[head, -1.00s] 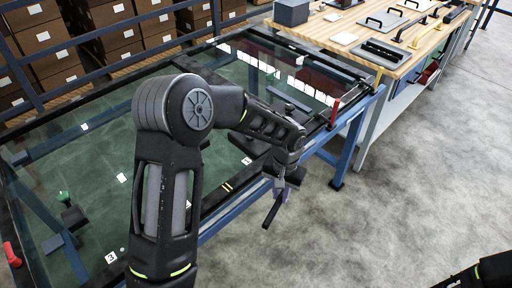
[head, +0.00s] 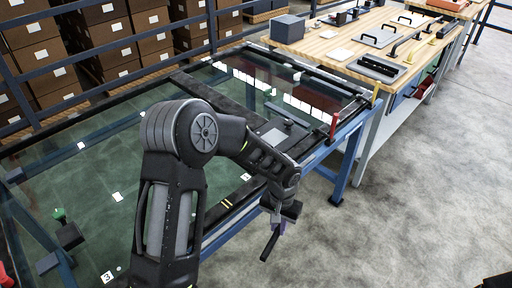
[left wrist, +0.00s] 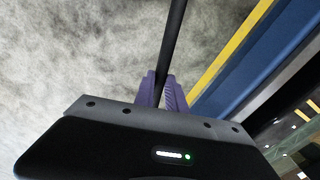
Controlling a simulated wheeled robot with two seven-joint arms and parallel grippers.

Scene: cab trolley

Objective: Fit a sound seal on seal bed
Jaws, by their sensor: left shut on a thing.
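My left gripper (head: 280,219) hangs in front of the near edge of the glass-topped trolley, over the floor. Its purple fingers (left wrist: 161,92) are shut on a thin black strip (left wrist: 174,38), which looks like a seal. In the head view the strip (head: 270,245) hangs tilted below the fingers, clear of the trolley. Whether it is sound cannot be told. The trolley has a black rim (head: 214,208) around green-tinted glass; which part is the seal bed I cannot tell. My right gripper is out of view.
A wooden bench (head: 335,47) at the back right carries a grey box (head: 288,28), plates with handles and black bars. A red lever (head: 333,125) stands at the trolley's right corner. Shelves of brown boxes (head: 105,37) stand behind.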

